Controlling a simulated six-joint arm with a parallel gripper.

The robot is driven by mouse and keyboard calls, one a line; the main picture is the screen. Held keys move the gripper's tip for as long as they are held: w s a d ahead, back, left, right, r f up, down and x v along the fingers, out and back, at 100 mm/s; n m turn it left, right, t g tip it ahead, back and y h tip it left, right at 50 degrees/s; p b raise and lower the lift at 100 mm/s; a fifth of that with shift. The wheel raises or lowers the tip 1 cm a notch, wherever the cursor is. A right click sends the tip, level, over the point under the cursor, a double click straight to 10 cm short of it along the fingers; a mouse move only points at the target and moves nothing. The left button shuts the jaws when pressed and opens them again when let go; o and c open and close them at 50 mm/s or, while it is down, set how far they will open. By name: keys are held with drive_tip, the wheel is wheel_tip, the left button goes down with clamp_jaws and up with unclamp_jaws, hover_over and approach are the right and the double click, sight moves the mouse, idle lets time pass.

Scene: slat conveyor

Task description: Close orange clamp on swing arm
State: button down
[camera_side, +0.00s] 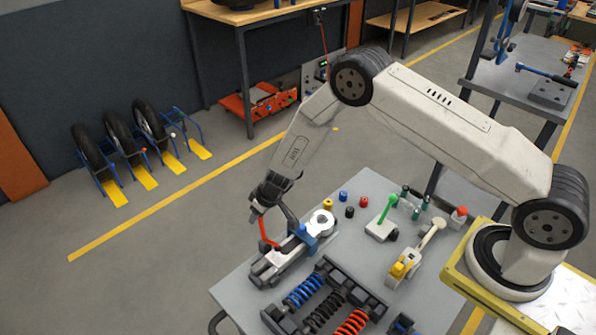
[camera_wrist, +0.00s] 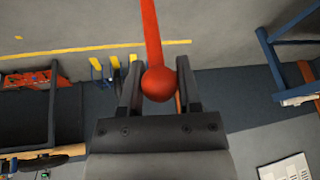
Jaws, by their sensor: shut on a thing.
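The silver swing arm (camera_side: 289,256) lies on the grey bench, with a round eye at its right end and a blue block across it. The orange clamp's red-orange lever (camera_side: 265,235) stands steeply up near its left end. My gripper (camera_side: 258,211) is at the top of this lever. In the wrist view, the lever's ball knob (camera_wrist: 158,84) sits between the two fingers of my gripper (camera_wrist: 158,76), and the lever runs up out of the picture. My gripper is shut on the knob. The clamp's lower end is partly hidden in the side view.
Blue, black and orange springs (camera_side: 325,305) lie in a dark rack in front of the swing arm. Small coloured knobs (camera_side: 344,197) and a green-handled clamp (camera_side: 384,222) stand behind and right. A white-and-yellow clamp (camera_side: 408,262) is farther right. Floor is clear left of the bench.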

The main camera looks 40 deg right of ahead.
drive_tip(key=shift+s+a, duration=0.15)
drive_tip(key=shift+a, duration=0.1)
drive_tip(key=shift+c, duration=1.5)
unclamp_jaws()
drive_tip(key=shift+d, duration=0.1)
drive_tip(key=shift+d+r, duration=0.1)
drive_tip(key=shift+r, duration=0.15)
drive_tip(key=v, duration=0.7)
drive_tip(key=shift+r, duration=0.15)
